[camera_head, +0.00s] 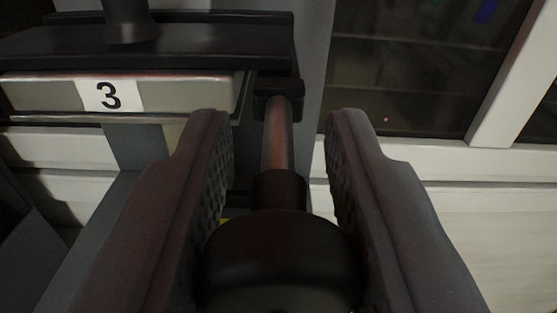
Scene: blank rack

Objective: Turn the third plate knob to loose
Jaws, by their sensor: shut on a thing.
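The third plate knob (280,262) is a dark, rounded knob at the bottom middle of the view. Its collar and a reddish metal shaft (277,140) run away from me to a black bracket (279,92). My gripper (281,125) has one ridged finger on each side of the knob and is shut on it. The contact faces are partly hidden by the knob. A pale plate front with a "3" label (108,95) is just left of the shaft.
A black ledge (190,48) with a dark upright post (130,22) lies above the numbered plate. White frame bars (512,75) and a dark window-like panel (410,85) are at the right. A grey upright stands behind the shaft.

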